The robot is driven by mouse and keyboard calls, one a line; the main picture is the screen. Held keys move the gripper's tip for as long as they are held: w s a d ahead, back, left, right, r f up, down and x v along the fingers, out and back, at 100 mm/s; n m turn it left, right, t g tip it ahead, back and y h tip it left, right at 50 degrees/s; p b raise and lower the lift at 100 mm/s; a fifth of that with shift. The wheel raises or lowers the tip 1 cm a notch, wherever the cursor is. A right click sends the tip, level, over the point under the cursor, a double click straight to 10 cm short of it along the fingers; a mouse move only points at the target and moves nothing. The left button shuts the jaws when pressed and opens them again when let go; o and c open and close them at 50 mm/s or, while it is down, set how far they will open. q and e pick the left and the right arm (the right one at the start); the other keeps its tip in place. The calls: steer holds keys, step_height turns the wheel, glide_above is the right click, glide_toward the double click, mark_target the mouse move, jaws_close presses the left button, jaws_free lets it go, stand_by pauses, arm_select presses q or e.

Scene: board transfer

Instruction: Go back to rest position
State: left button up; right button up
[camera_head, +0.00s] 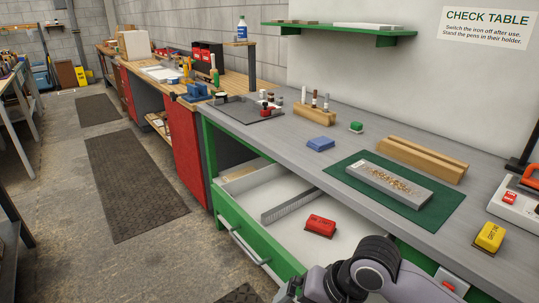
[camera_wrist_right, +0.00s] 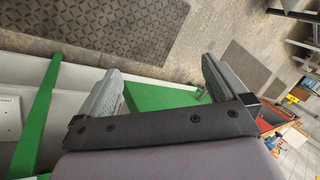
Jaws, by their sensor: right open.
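My right arm comes in at the bottom of the head view, in front of the open drawer (camera_head: 262,188) of the green-framed bench. Only a small part of my right gripper (camera_head: 290,291) shows there, at the bottom edge. In the right wrist view my right gripper (camera_wrist_right: 162,68) has its two grey fingers wide apart with nothing between them. Green drawer or bench parts and the floor show beyond the fingers. My left gripper is in neither view. A grey board (camera_head: 389,184) with brown marks lies on the green mat (camera_head: 437,205) on the bench.
The open drawer holds a red eraser-like block (camera_head: 320,226) and a grey divider. On the bench are a blue block (camera_head: 321,144), a wooden pen holder (camera_head: 314,115), a grooved wooden block (camera_head: 422,158) and a yellow box (camera_head: 490,237). The floor with dark mats (camera_head: 130,180) is open at left.

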step_height(320, 180, down, 8)
steer(key=s+d+n+t+y, duration=0.1)
steer(key=n+t+y, duration=0.1)
steer(key=t, duration=0.3)
steer(key=s+d+f+n+t+h, duration=0.3)
steer(key=s+d+f, duration=0.4)
steer(key=s+d, duration=0.3)
steer(key=shift+s+d+f+t+h, duration=0.35)
steer(key=shift+d+h, duration=0.45)
steer(key=shift+d, duration=0.45)
steer(key=shift+r, duration=0.1)
